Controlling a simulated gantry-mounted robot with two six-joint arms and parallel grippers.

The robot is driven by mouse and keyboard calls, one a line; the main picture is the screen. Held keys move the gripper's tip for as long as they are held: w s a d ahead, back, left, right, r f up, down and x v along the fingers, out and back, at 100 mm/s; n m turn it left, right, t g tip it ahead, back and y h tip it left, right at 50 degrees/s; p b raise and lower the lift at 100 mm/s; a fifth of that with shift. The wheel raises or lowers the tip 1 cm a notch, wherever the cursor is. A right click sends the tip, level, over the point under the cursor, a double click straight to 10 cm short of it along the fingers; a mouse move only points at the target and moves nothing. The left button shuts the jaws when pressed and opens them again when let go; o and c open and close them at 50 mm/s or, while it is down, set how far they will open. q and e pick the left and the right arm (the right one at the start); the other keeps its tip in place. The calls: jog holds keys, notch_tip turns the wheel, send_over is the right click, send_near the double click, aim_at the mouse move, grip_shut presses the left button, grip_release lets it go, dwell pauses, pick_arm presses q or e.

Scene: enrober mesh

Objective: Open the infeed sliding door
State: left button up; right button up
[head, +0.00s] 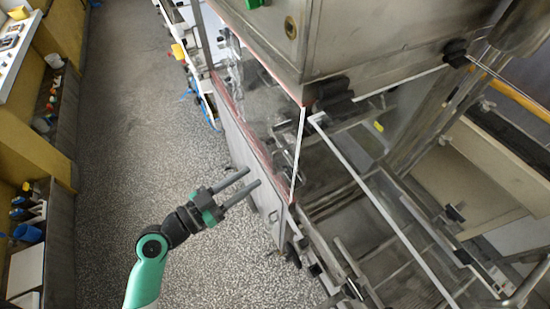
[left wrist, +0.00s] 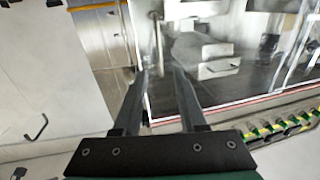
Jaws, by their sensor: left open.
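The clear panel that looks like the infeed sliding door (head: 262,112) stands upright in the machine's side, below the grey housing. It has red strips along its edges and a white strip at its near corner. In the left wrist view the clear panel (left wrist: 255,75) fills the upper right, with a red strip along its lower edge. My left gripper (head: 253,177) is open and empty, its fingers pointing toward the machine near the panel's lower near corner. In the left wrist view its two fingers (left wrist: 160,72) are apart, with nothing held between them. I cannot clearly make out the door's handle. My right gripper is out of view.
The grey housing (head: 275,35) overhangs the clear panel. A conveyor frame with rails (head: 350,205) lies to the right. The speckled floor (head: 125,110) is clear to the left. A pale cabinet with a dark handle (left wrist: 38,128) shows in the left wrist view.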

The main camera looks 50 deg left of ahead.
aim_at(274, 161)
pick_arm(q)
jog(key=w+p, duration=0.1)
jog(key=w, duration=0.8)
jog(key=shift+d+p, duration=0.2)
jog(key=shift+p, duration=0.15)
grip_shut()
dwell(0.8)
